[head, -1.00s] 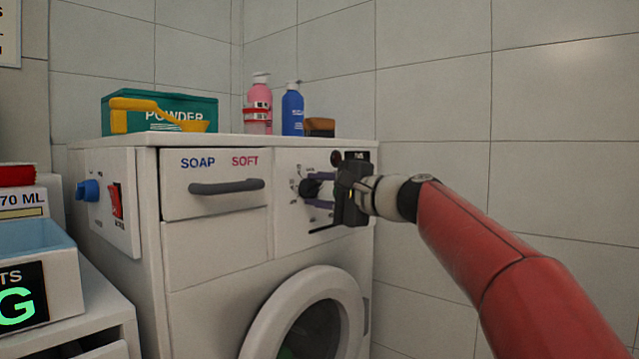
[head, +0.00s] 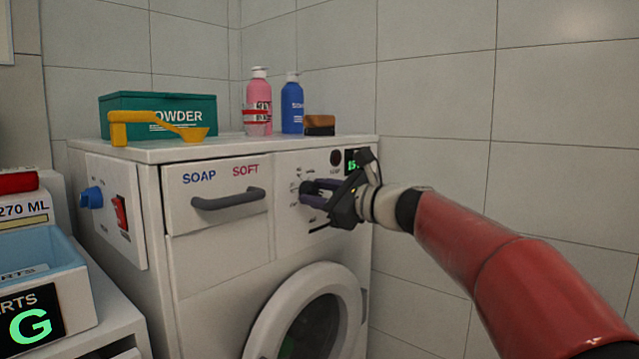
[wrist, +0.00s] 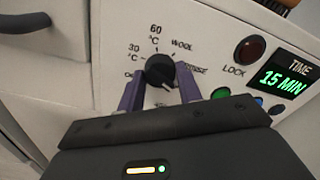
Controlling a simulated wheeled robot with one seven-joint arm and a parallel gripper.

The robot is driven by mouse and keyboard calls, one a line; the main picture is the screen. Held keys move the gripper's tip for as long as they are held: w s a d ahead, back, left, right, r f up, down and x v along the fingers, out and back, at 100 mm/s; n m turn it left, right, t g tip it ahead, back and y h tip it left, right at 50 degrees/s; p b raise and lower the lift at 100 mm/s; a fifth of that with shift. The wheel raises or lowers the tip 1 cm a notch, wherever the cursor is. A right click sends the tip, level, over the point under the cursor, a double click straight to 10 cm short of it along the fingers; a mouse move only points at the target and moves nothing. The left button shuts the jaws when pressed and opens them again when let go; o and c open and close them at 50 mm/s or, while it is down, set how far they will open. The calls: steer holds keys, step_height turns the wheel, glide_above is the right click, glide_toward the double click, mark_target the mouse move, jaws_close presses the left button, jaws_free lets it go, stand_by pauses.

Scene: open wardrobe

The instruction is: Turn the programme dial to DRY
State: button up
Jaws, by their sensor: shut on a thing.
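The programme dial (wrist: 160,70) is a round black knob on the white washing machine's front panel. Labels such as 30 °C, 60 °C and WOOL ring it in the wrist view; others are partly hidden, and I cannot read DRY. A pale pointer mark on the knob faces down and slightly right. My gripper (wrist: 160,88) has its two purple fingers on either side of the dial and is shut on it. In the head view my gripper (head: 308,193) reaches the panel from the right, and its fingers partly cover the dial.
A display (wrist: 285,78) reads TIME 15 MIN, beside a dark red LOCK button (wrist: 249,49). The drawer handle (head: 228,199) sticks out left of the dial. The round door (head: 310,315) is below. Bottles and a powder box (head: 160,115) stand on top.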

steer(key=shift+m+p, duration=0.65)
steer(key=shift+m, duration=0.35)
steer(key=shift+f, duration=0.1)
steer(key=o, duration=1)
steer(key=shift+d, duration=0.1)
steer(key=b+v, duration=0.1)
steer(key=v, duration=0.6)
steer(key=shift+s+d, duration=0.2)
steer(key=shift+s, duration=0.05)
